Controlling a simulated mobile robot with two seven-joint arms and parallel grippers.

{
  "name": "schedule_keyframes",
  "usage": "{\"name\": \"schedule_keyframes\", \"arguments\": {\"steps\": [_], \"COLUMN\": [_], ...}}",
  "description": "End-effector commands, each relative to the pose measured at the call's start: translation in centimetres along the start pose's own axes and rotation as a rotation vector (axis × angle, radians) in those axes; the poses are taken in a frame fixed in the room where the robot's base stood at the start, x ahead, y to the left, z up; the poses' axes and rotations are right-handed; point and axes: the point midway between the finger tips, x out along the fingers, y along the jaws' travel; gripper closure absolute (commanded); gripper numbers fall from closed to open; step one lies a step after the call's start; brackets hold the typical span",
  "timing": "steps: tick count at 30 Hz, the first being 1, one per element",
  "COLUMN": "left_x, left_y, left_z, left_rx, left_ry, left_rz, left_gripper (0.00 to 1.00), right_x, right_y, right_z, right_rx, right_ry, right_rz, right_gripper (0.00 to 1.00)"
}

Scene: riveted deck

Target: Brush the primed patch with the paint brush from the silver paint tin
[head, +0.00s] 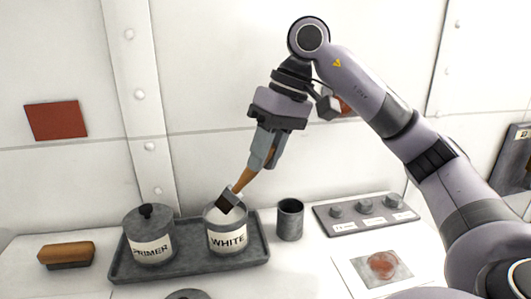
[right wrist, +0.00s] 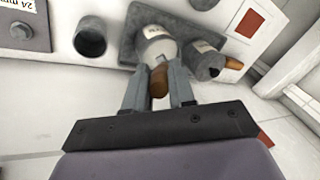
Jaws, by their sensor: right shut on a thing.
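My right gripper (head: 268,150) is shut on the wooden handle of the paint brush (head: 243,183). The brush slants down to the left. Its dark bristles are at the mouth of the open grey tin labelled WHITE (head: 228,241); I cannot tell if they touch it. The right wrist view shows the brush handle (right wrist: 158,84) between the fingers, with the tin (right wrist: 155,47) beyond. A grey patch with a reddish smear (head: 384,266) lies on a white sheet at the right; I cannot tell if it is the primed patch. My left gripper is not in view.
A lidded PRIMER tin (head: 149,242) shares the dark tray (head: 190,267). A wooden block brush (head: 66,254) lies left, a grey cup (head: 290,219) right. A red square (head: 57,119) is on the wall behind.

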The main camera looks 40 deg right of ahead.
Motion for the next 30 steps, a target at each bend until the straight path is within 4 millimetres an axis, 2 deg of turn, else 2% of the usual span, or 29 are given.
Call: {"name": "schedule_keyframes", "arguments": {"steps": [30], "left_x": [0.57], "left_y": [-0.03], "left_z": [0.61], "left_rx": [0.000], "left_ry": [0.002], "left_rz": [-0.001], "left_gripper": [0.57], "right_x": [0.97], "right_y": [0.29], "right_z": [0.17], "right_rx": [0.000], "right_ry": [0.001], "right_rz": [0.000], "right_gripper": [1.00]}}
